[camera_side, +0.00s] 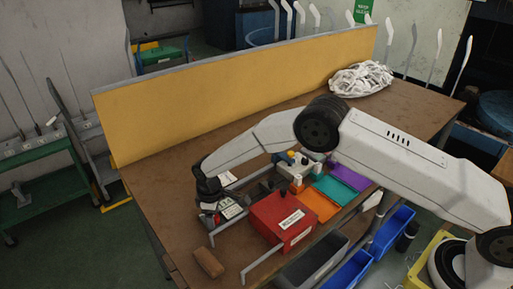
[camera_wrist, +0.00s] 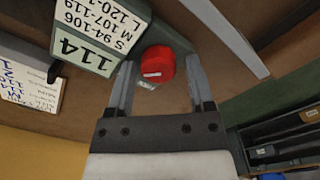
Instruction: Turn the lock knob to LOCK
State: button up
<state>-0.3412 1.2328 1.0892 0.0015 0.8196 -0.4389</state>
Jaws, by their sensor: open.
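A round red knob (camera_wrist: 160,60), which I take to be the lock knob, shows in the wrist view with a small pale mark on its face. A small light label (camera_wrist: 147,85) lies beside its lower edge; its text is too small to read. My gripper (camera_wrist: 160,80) is open, with one finger on each side of the knob. I cannot tell whether either finger touches it. In the side view my gripper (camera_side: 211,207) is low over the left part of the bench, and it mostly hides the knob there. The knob's turn position is unclear.
A green-edged sign reading 114 (camera_wrist: 85,45) stands close by my left finger in the wrist view. In the side view a red box (camera_side: 283,217), an orange tray (camera_side: 312,205) and a teal tray (camera_side: 338,190) are to the right. A brown block (camera_side: 208,262) lies near the front.

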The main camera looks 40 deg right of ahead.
jog(key=shift+w+d, duration=0.1)
jog(key=shift+d, duration=0.05)
jog(key=shift+n, duration=2.2)
notch_tip(320, 180, up, 8)
jog(key=shift+r, duration=0.1)
jog(key=s+d+r+m+t, duration=0.1)
jog(key=s+d+r+m, duration=0.4)
jog(key=s+d, duration=0.3)
jog(key=s+d+r+m+t, duration=0.1)
jog(key=s+d+r+m, duration=0.3)
jog(key=s+d, duration=0.4)
jog(key=shift+s+r+m, duration=0.4)
jog(key=shift+s+r, duration=0.15)
jog(key=shift+s, duration=0.5)
jog(key=s+d+m, duration=0.3)
jog(key=s, duration=0.5)
jog(key=shift+s+m+t, duration=0.25)
jog(key=shift+m+t, duration=0.05)
